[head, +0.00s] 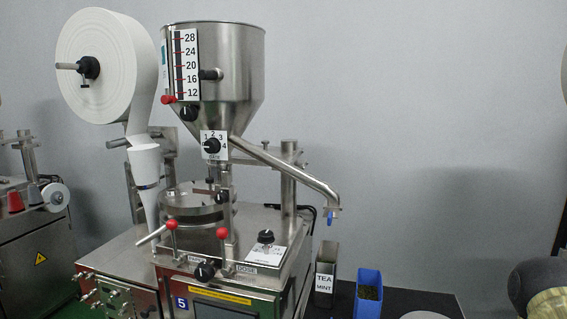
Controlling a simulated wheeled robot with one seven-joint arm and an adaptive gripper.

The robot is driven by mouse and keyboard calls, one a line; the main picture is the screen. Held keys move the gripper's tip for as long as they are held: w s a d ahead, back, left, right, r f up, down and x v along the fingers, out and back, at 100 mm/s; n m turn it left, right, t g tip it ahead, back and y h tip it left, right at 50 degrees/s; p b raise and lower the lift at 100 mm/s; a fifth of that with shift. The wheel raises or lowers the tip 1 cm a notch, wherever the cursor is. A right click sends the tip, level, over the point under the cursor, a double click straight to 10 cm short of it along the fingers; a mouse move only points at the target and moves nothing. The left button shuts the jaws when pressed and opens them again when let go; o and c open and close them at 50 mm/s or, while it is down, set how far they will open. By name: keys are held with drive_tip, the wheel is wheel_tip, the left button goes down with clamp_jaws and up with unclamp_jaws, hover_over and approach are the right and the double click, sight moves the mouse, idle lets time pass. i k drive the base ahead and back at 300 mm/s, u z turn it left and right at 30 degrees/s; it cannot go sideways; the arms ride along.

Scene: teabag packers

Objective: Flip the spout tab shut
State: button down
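The steel spout (290,172) slopes down to the right from the bottom of the hopper (235,65). Its outlet is at the lower right end, above the dark table. A small blue tab (330,217) hangs roughly upright just below the spout's tip. It is too small to tell exactly how it sits against the outlet. No gripper fingers show in this view, so I cannot see whether my gripper is open or shut.
A steel tin labelled TEA MINT (325,282) and a blue scoop-like container (368,291) with dark contents stand below the spout. A pale round thing (425,315) is cut off at the bottom edge. Free air lies right of the spout.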

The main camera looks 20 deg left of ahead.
sight(330, 214)
drive_tip(key=k, duration=1.3)
drive_tip(key=u, duration=0.5)
drive_tip(key=i, duration=0.9)
drive_tip(key=u, duration=0.2)
